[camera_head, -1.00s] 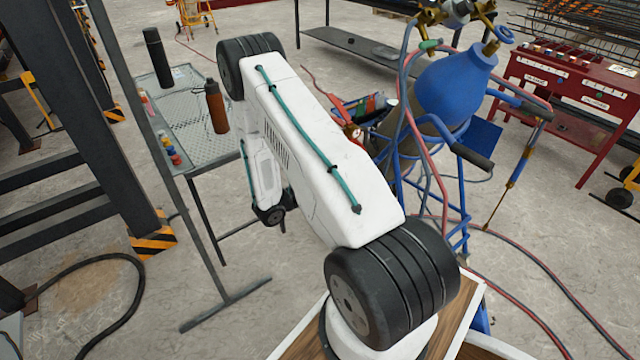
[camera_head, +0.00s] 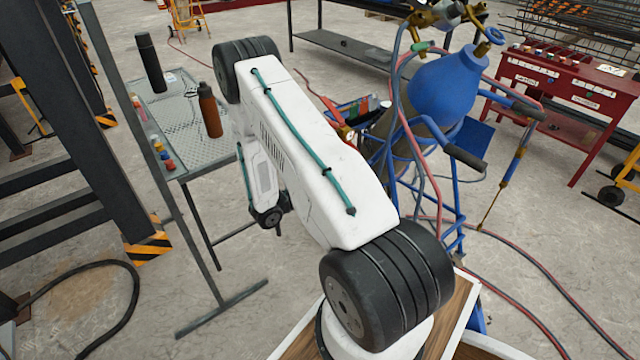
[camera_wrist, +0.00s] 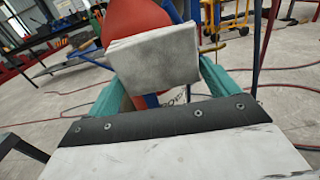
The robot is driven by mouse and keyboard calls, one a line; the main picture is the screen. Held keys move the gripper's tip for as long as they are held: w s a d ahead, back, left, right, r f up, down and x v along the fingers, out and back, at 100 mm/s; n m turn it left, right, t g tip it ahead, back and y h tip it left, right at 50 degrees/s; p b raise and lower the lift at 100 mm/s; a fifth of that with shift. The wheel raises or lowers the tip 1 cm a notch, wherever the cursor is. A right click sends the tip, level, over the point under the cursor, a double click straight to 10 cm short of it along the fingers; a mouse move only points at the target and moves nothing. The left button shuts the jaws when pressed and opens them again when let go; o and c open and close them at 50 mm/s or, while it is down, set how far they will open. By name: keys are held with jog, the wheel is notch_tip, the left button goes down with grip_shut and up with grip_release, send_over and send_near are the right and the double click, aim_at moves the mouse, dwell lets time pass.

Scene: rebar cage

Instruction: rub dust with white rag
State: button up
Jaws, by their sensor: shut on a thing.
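The white rag (camera_wrist: 155,52) shows in the wrist view as a flat, pale grey-white folded pad. My gripper (camera_wrist: 161,74) has its two teal fingers on either side of it and is shut on it. Right behind the rag is a rounded red-orange thing (camera_wrist: 132,18), and part of it also shows below the rag. I cannot tell whether the rag touches it. I can make out no dust in either view. In the head view my own arm hides the gripper and the rag.
A blue-topped gas cylinder (camera_head: 447,88) with hoses stands on a blue cart to the right of my arm. A mesh-topped table (camera_head: 185,125) with bottles is on the left, beside dark steel posts (camera_head: 75,120). Red hoses cross the floor at right.

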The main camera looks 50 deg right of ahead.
jog(key=shift+s+d, duration=0.1)
jog(key=shift+d, duration=0.5)
jog(key=shift+w+d, duration=0.75)
jog(key=shift+w, duration=2.4)
jog(key=s+a, duration=0.1)
jog(key=s, duration=0.5)
jog(key=shift+s+a, duration=0.2)
jog(key=shift+a, duration=0.05)
jog(key=v, duration=0.6)
jog(key=shift+a, duration=0.1)
